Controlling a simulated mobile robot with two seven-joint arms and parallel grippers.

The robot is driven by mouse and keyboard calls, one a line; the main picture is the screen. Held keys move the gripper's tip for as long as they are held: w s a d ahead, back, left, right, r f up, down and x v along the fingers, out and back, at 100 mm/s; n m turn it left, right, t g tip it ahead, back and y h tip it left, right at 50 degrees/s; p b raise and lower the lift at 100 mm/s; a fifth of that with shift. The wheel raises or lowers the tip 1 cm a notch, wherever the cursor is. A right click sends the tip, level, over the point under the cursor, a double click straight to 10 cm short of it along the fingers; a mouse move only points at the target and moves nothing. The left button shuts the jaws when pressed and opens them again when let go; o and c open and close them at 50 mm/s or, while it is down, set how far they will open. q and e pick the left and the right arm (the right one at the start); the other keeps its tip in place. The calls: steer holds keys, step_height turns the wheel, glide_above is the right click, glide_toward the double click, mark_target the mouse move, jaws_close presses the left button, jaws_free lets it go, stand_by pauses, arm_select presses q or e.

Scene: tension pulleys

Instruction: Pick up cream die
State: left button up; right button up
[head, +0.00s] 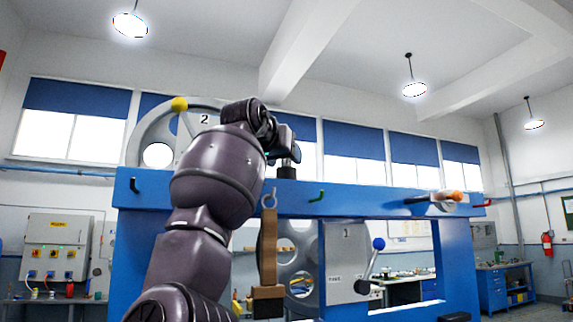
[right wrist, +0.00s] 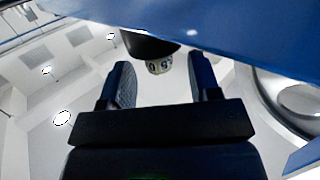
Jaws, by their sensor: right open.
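The cream die (right wrist: 160,67), with dark marks on its faces, shows in the right wrist view against the end of a black round holder (right wrist: 150,42) by the blue beam. My right gripper (right wrist: 160,60) is open, with one finger on either side of the die in that view and a gap on both sides. I cannot make out the die there. My left gripper is not in view.
The blue beam (head: 350,203) crosses the frame, with a large wheel (head: 145,135) behind it at left. A wooden piece (head: 269,250) hangs from a hook below my right arm.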

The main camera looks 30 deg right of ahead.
steer(key=c, duration=1)
steer(key=shift+d+r, duration=0.1)
